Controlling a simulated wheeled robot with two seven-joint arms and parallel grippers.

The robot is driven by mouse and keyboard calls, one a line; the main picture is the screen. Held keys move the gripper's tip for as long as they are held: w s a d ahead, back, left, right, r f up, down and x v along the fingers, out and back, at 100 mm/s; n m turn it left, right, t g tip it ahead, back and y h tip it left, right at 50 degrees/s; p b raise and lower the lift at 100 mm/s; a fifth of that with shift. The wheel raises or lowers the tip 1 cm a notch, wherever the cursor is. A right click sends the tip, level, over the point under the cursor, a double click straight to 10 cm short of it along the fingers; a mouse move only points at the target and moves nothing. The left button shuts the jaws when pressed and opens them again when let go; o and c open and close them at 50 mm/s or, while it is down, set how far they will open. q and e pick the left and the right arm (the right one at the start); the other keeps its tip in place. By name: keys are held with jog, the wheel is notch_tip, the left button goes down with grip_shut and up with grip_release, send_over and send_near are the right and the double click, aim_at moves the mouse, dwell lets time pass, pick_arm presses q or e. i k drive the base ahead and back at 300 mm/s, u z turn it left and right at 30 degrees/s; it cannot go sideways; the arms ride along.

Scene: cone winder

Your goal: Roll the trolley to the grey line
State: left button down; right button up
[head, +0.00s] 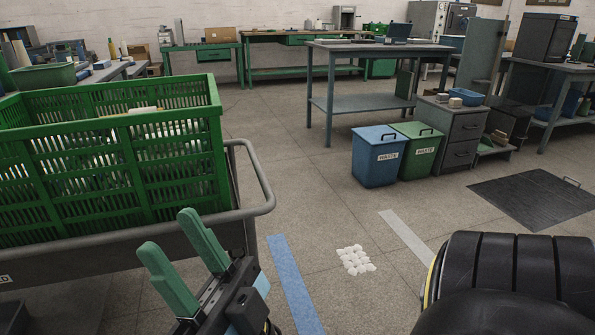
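The trolley (110,254) stands at the left, with a dark grey deck and a bent grey tube handle (268,187) at its right end. A large green slatted crate (105,172) rides on it, holding pale items. The grey line (405,236) is a light strip on the floor, right of the trolley and apart from it. My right gripper (171,234) is in front of the trolley's near side, left of the handle. Its two green fingers are apart with nothing between them. It hides part of the deck. My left gripper is out of view.
A blue line (293,284) and a patch of white pieces (356,260) lie on the floor between trolley and grey line. A blue bin (378,158) and a green bin (419,152) stand beyond. A dark mat (533,198) lies at right.

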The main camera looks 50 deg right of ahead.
aim_at(64, 284)
jog(key=z, duration=0.85)
jog(key=k, duration=1.15)
jog(key=z, duration=1.2)
jog(key=i, duration=1.15)
jog(key=u, duration=0.75)
jog(key=i, duration=0.9)
jog(key=u, duration=1.2)
jog(key=i, duration=0.55)
jog(key=z, duration=0.05)
